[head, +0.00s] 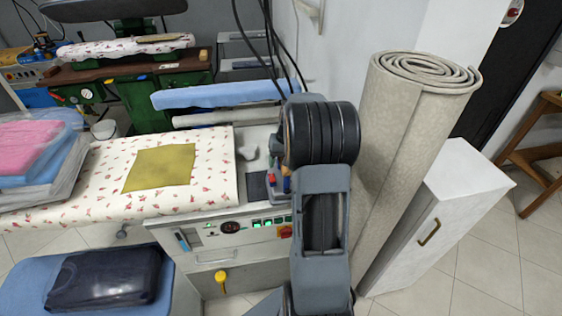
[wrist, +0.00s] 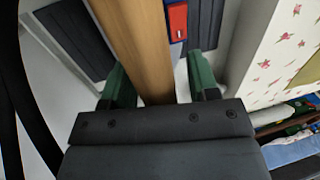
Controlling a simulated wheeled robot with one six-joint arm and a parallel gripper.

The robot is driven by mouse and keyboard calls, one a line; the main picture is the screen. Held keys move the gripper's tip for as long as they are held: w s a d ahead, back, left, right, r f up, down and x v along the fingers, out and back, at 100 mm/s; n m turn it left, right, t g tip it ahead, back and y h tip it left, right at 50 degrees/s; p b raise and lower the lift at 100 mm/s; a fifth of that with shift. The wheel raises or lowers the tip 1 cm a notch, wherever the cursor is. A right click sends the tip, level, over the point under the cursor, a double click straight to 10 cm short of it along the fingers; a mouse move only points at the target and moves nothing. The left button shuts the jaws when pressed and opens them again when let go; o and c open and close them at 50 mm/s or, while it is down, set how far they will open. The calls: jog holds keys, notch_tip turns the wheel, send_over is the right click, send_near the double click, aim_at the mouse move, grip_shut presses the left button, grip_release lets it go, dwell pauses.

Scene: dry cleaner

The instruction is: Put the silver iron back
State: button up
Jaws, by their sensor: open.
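In the wrist view my gripper (wrist: 157,68) is open, with one green-tipped finger on each side of a tan, wood-like bar (wrist: 143,45). The bar looks like a handle, and I cannot tell whether the fingers touch it. I cannot make out the silver iron's body for certain in either view. A dark pad (wrist: 75,35) and a red piece with a blue edge (wrist: 178,20) lie beyond the fingers. In the head view my arm hides the gripper and part of the machine top, where a small dark pad (head: 257,187) shows.
A flowered ironing board (head: 90,190) bears a mustard cloth (head: 160,168). Folded clothes (head: 35,145) lie at its left end. A rolled carpet (head: 400,150) and a white cabinet (head: 440,220) stand close on the right. A dark bagged bundle (head: 105,277) lies in front. Cables hang behind my arm.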

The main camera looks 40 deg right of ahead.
notch_tip(320, 180, up, 11)
jog(key=d, duration=0.2)
jog(key=s+a+r+n+h, duration=0.1)
jog(key=s+a, duration=0.1)
jog(key=a, duration=0.3)
jog(key=s+a+n+t, duration=0.1)
jog(key=s+a, duration=0.2)
jog(key=a, duration=0.3)
jog(key=s+a+r+n+h, duration=0.1)
jog(key=s+a, duration=0.1)
jog(key=a, duration=0.3)
jog(key=s+a+f+n+t, duration=0.1)
jog(key=s+a+f+n, duration=0.1)
jog(key=s+a+f, duration=0.3)
jog(key=s+a, duration=0.3)
jog(key=shift+s+t, duration=0.25)
jog(key=shift+t, duration=0.05)
